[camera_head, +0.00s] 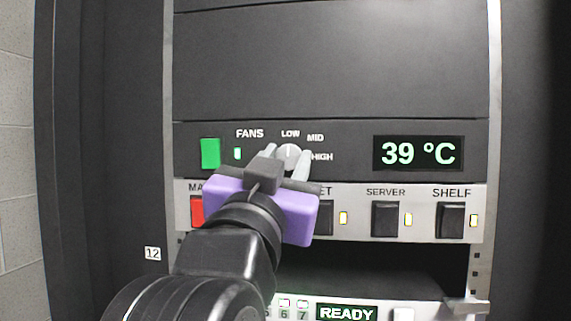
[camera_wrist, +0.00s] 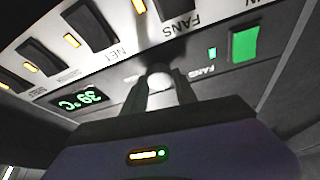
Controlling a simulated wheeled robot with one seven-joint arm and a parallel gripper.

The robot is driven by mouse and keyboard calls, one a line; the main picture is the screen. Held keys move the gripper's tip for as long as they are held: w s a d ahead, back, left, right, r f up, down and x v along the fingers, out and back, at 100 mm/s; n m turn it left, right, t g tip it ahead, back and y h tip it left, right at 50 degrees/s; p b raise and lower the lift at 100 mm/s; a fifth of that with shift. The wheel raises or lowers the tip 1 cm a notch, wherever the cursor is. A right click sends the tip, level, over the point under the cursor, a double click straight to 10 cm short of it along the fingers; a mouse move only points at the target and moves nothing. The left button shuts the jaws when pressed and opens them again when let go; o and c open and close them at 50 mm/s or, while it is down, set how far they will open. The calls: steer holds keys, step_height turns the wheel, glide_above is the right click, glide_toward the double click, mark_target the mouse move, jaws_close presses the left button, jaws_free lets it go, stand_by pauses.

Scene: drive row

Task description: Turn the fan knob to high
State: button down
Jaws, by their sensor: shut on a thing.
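The fan knob (camera_head: 290,153) is a small round pale knob on the black fan panel, below the LOW label and left of MID and HIGH. A mark on it seems to point up, near LOW, but the view is small. My gripper (camera_head: 287,158) reaches the knob from below, with one grey finger on each side, shut on it. In the wrist view the knob (camera_wrist: 160,78) shows pale and bright between the fingertips; its mark cannot be read there. The fingers hide part of the knob's sides.
A lit green button (camera_head: 210,153) is left of the knob; a 39 °C display (camera_head: 418,153) is right. Below runs a light strip with a red switch (camera_head: 197,211) and black switches, including SERVER (camera_head: 385,219) and SHELF (camera_head: 451,220). My arm covers part of this strip.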

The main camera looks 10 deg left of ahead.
steer(key=shift+f+m+b, duration=0.2)
steer(key=shift+m+b, duration=0.1)
steer(key=shift+b, duration=0.05)
steer(key=shift+f+m+h+b, duration=0.1)
steer(key=shift+m+h+b, duration=0.4)
steer(key=shift+m+b, duration=0.5)
steer(key=m+h+b, duration=0.1)
steer(key=b, duration=0.2)
steer(key=shift+m+g, duration=0.4)
steer(key=m+b, duration=0.1)
steer(key=m+g+h, duration=0.1)
steer(key=m, duration=0.1)
steer(key=m+h+b, duration=0.1)
steer(key=shift+a+r+m+g+b, duration=0.1)
steer(key=shift+r+m+g+b, duration=0.2)
steer(key=shift+m, duration=0.1)
steer(key=m, duration=0.2)
steer(key=m+g, duration=0.1)
steer(key=m, duration=0.1)
steer(key=m+g, duration=0.1)
steer(key=m, duration=0.1)
steer(key=shift+r+h, duration=0.25)
steer(key=shift+h, duration=0.05)
steer(key=m+g+p, duration=0.1)
steer(key=m, duration=0.1)
steer(key=m+g+p, duration=0.1)
steer(key=m, duration=0.2)
steer(key=shift+y, duration=0.4)
steer(key=shift+m, duration=0.3)
